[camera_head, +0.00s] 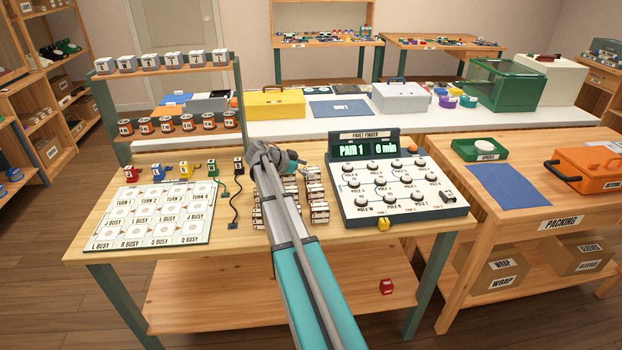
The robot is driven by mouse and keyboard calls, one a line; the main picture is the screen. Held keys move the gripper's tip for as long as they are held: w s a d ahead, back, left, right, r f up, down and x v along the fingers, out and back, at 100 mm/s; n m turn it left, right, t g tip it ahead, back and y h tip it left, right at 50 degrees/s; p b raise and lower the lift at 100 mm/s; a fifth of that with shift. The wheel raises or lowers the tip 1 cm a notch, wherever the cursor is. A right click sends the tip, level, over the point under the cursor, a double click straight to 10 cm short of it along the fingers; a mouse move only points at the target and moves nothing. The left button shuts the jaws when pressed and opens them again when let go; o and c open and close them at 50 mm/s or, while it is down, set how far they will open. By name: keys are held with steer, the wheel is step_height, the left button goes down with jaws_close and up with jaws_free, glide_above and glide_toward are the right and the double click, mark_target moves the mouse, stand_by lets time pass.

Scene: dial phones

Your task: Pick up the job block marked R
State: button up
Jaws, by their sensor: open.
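Another yellow block (383,224) sits at the front of the fault finder, and a red block (386,287) lies on the lower shelf. Their letters are too small to read, so I cannot tell which is marked R. My gripper (300,161) is above the middle of the table, right of the turn board. It is open and apart from these blocks; its fingers are hard to make out.
Several light labelled blocks (319,213) stand in columns beside and partly behind my arm. The fault finder (404,190) reads PAIR 1. A black cable (234,208) lies left of my arm. A packing bench (520,250) stands at right; a rack (168,95) stands at back left.

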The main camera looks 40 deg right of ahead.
stand_by(0.4)
steer(key=c, duration=1.2)
